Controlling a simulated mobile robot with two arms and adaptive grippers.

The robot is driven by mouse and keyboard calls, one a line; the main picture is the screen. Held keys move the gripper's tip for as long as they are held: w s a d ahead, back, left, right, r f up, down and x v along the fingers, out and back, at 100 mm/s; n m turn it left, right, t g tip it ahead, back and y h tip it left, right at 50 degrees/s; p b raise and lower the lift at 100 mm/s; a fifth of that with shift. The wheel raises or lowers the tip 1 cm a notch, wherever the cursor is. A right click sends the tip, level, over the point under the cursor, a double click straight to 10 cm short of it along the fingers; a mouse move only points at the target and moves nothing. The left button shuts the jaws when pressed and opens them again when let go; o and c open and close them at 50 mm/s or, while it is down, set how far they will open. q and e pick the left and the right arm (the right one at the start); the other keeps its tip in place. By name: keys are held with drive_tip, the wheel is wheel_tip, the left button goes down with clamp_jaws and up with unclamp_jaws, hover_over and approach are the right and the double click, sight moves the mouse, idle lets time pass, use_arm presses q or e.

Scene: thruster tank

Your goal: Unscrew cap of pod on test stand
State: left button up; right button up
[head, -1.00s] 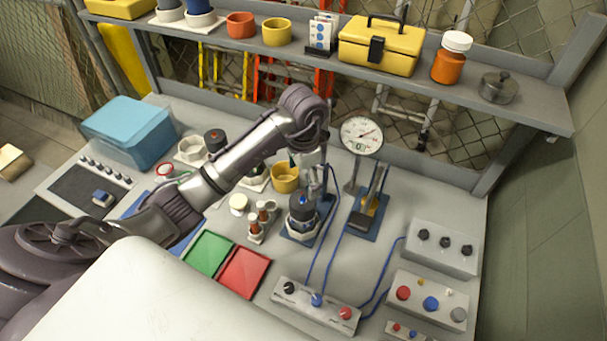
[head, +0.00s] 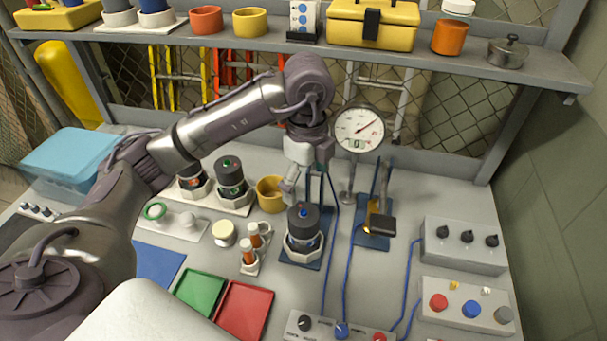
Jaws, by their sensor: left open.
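The pod on the test stand (head: 302,243) is a dark cylinder held upright in a white collar on a blue base plate. Its black cap (head: 304,218) has a blue dot on top and sits on the pod. My left gripper (head: 300,184) is open and empty. It hangs just above and behind the cap in the picture, pointing down. A gap seems to show between its fingers and the cap, but the exact depth is hard to judge. My right gripper is not in view.
A yellow cup (head: 270,194) stands left of the stand, with two more capped pods (head: 230,176) farther left. A dial gauge (head: 359,129) and a blue-based fixture (head: 374,234) stand to the right. Blue cables run forward to a control box (head: 340,329). Green and red trays (head: 244,311) lie in front.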

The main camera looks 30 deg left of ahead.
sight(304, 213)
use_arm(q)
wheel_tip(304, 213, down, 4)
drive_tip(key=shift+a+r+p, duration=0.15)
drive_tip(key=shift+r+p, duration=0.1)
drive_tip(key=shift+p, duration=0.25)
wheel_tip(304, 213, down, 7)
drive_tip(key=shift+a+r+p, duration=0.1)
drive_tip(key=shift+p, duration=0.65)
drive_tip(key=shift+f, duration=0.55)
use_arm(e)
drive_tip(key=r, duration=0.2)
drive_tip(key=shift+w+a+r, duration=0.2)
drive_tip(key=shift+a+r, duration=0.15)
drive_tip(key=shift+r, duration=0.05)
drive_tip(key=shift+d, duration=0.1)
use_arm(q)
drive_tip(key=c, duration=1.1)
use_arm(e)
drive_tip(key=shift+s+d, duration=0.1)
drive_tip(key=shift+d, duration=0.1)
